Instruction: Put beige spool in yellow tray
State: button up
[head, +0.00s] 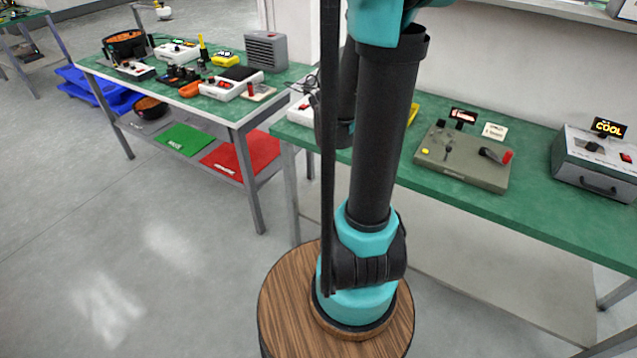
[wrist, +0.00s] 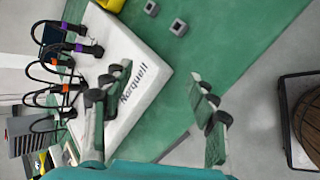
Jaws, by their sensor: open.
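My gripper (wrist: 160,78) is open and empty in the wrist view, its two fingers apart above the green bench top. It is outside the head view, where my arm rises out of the top of the picture. I cannot make out a beige spool in either view. A yellow object, perhaps the yellow tray (wrist: 110,4), is cut off at the top of the wrist view. A yellow edge (head: 413,114) also shows behind my arm in the head view; most of it is hidden.
A white device marked Norquell (wrist: 125,60) with cables lies beneath the left finger. Two small grey square blocks (wrist: 178,27) sit near it. The right bench holds a control panel (head: 463,157) and a grey box (head: 597,165). A crowded bench (head: 225,108) stands left; open floor lies before it.

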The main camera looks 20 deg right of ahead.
jog(key=s+a+f+m+y, duration=0.2)
jog(key=s+a+m, duration=0.4)
jog(key=a, duration=0.3)
jog(key=s+a+f+m+g+y, duration=0.1)
jog(key=s+a+f+m+y, duration=0.1)
jog(key=s+a+m+y, duration=0.3)
jog(key=s+a+m, duration=0.1)
jog(key=s+a, duration=0.3)
jog(key=shift+s+a+f, duration=0.15)
jog(key=shift+a+f, duration=0.15)
jog(key=shift+a, duration=0.05)
